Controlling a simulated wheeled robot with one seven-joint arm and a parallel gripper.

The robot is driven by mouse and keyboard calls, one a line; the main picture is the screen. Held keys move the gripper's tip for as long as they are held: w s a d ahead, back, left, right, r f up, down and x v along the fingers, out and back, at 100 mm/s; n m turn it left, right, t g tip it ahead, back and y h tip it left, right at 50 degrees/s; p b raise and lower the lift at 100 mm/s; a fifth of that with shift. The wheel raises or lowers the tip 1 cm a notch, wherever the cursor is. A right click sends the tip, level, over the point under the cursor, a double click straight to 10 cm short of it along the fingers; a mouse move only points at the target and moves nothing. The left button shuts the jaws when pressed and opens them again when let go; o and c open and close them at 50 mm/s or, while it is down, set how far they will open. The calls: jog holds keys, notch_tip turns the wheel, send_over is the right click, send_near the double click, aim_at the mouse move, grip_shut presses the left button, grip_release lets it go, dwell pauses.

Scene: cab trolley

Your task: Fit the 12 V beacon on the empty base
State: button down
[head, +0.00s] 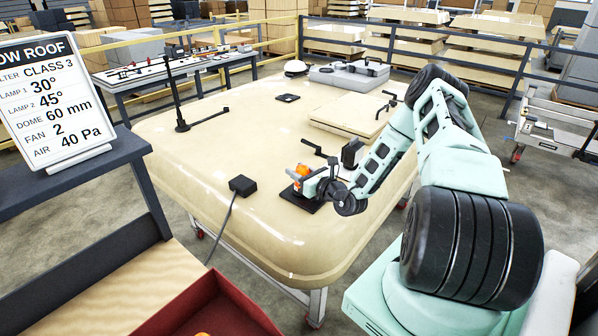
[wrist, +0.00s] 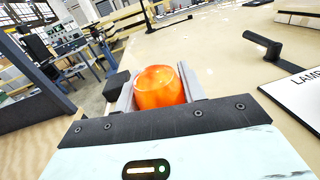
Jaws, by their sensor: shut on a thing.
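An orange beacon (head: 301,171) is between the fingers of my gripper (head: 305,173), which is shut on it. The beacon's orange dome also shows in the wrist view (wrist: 158,88), between the two grey fingers. In the head view the beacon is over a flat black square base (head: 301,198) near the front edge of the cream cab roof (head: 215,150). I cannot tell whether the beacon touches the base. Its underside and any voltage mark are hidden.
A black box with a cable (head: 242,186) is left of the gripper. A black upright post (head: 176,95) stands farther back. A sign (head: 50,98) reads dome 60 mm. A red bin (head: 210,308) is at the front. Open roof lies between post and gripper.

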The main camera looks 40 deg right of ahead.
dwell(0.3)
jog(key=c, duration=0.7)
grip_release()
jog(key=shift+c, duration=0.2)
jog(key=shift+s+f, duration=0.1)
jog(key=shift+s, duration=0.2)
jog(key=s+b, duration=0.5)
jog(key=s, duration=1.1)
jog(key=shift+s+b, duration=0.4)
